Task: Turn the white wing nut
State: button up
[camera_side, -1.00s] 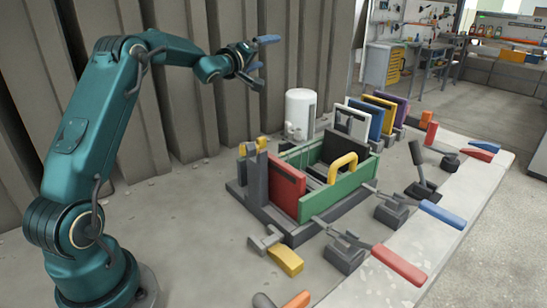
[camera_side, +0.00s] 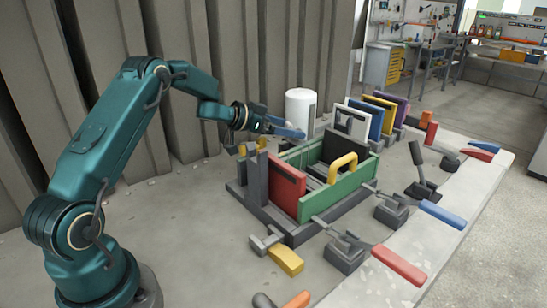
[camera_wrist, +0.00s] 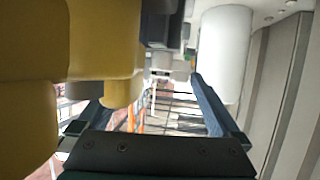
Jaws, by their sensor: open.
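I cannot make out a white wing nut for certain in either view. My gripper (camera_side: 280,123) is open and reaches right, above the near-left end of the panel mould, beside the white cylinder. In the wrist view its blue right finger shows, and the space between the fingers (camera_wrist: 152,90) holds nothing I can identify. A yellow wing-shaped part (camera_side: 262,142) sits at the mould's left end, just below my gripper. Large yellow rounded forms (camera_wrist: 100,40) fill the wrist view's upper left. The mould has a red panel (camera_side: 287,187) and a green front wall (camera_side: 328,184).
A white cylinder (camera_side: 300,112) stands behind the mould and close to my gripper; it also shows in the wrist view (camera_wrist: 222,50). Coloured panels (camera_side: 367,120) stand behind. Several toggle clamps (camera_side: 345,252) line the front and right.

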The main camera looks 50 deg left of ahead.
jog(key=shift+w+f, duration=0.15)
jog(key=shift+w, duration=0.2)
jog(key=c, duration=1)
jog(key=shift+w+m+g+h, duration=0.2)
jog(key=shift+m+g+h, duration=0.1)
jog(key=shift+m+h, duration=1.1)
jog(key=shift+h, duration=0.2)
jog(key=shift+s+a, duration=0.1)
jog(key=o, duration=1)
